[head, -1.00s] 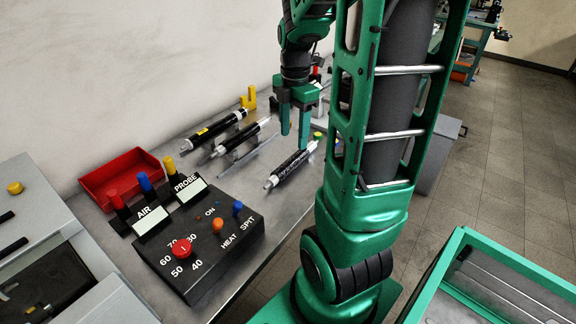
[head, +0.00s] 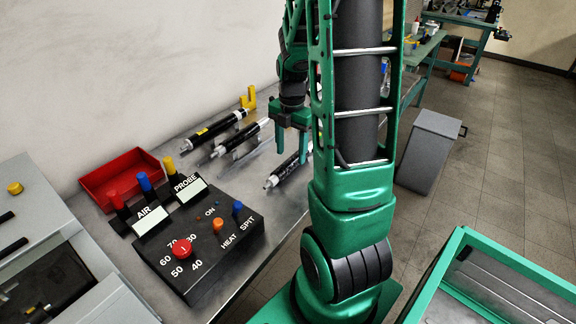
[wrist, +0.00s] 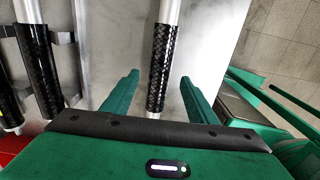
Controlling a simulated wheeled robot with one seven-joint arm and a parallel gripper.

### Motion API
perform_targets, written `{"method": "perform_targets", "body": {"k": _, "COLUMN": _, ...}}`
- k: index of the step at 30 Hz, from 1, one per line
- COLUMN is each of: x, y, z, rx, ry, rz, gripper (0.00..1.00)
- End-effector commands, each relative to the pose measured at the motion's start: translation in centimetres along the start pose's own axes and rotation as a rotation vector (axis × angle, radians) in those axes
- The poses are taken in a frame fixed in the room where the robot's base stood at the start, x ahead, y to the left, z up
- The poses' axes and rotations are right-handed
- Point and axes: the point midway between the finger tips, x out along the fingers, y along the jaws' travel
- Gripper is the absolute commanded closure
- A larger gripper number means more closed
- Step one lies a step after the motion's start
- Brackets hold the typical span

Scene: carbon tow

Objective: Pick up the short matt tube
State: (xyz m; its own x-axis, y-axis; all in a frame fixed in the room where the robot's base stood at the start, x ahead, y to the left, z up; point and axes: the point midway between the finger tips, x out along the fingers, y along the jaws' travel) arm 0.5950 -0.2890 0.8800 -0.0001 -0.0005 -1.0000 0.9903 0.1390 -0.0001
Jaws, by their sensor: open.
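My gripper (head: 291,152) is open, its green fingers pointing down at the nearest black tube (head: 283,172) on the bench. In the wrist view this tube (wrist: 161,68) is a short black woven sleeve on a silver rod, lying between the two open fingers (wrist: 158,100) and apart from both. A second black tube (head: 240,138) lies behind it in the head view and to its left in the wrist view (wrist: 40,65). A third tube (head: 215,128) with a yellow band lies farthest back. I cannot tell for certain which one is the short matt tube. The fingers partly hide the nearest tube.
A black control box (head: 200,255) with knobs and a red tray (head: 118,178) stand on the bench to the left. Yellow supports (head: 249,97) stand at the back. A grey bin (head: 430,150) is on the floor at right.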

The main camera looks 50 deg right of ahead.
Motion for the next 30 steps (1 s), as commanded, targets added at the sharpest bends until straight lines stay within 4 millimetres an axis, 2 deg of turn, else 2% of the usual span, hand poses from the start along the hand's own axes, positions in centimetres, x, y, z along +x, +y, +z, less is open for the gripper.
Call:
{"method": "perform_targets", "body": {"k": 3, "x": 1.8, "y": 0.1, "z": 0.0, "rx": 0.001, "ry": 0.004, "rz": -0.004, "gripper": 0.47}}
{"method": "perform_targets", "body": {"k": 6, "x": 2.8, "y": 0.1, "z": 0.0, "rx": 0.001, "ry": 0.002, "rz": -0.003, "gripper": 0.47}}
{"method": "perform_targets", "body": {"k": 15, "x": 3.3, "y": 0.2, "z": 0.1, "rx": 0.0, "ry": 0.001, "rz": 0.0, "gripper": 0.47}}
{"method": "perform_targets", "body": {"k": 16, "x": 3.3, "y": 0.2, "z": 0.1, "rx": 0.0, "ry": 0.0, "rz": 0.0, "gripper": 0.49}}
{"method": "perform_targets", "body": {"k": 21, "x": 3.3, "y": 0.2, "z": 0.0, "rx": 0.0, "ry": 0.0, "rz": 0.0, "gripper": 0.9}}
{"method": "perform_targets", "body": {"k": 24, "x": 3.3, "y": 0.2, "z": 0.1, "rx": 0.0, "ry": 0.0, "rz": 0.0, "gripper": 0.96}}
{"method": "perform_targets", "body": {"k": 30, "x": 3.2, "y": 0.2, "z": 0.1, "rx": 0.0, "ry": 0.0, "rz": 0.0, "gripper": 0.96}}
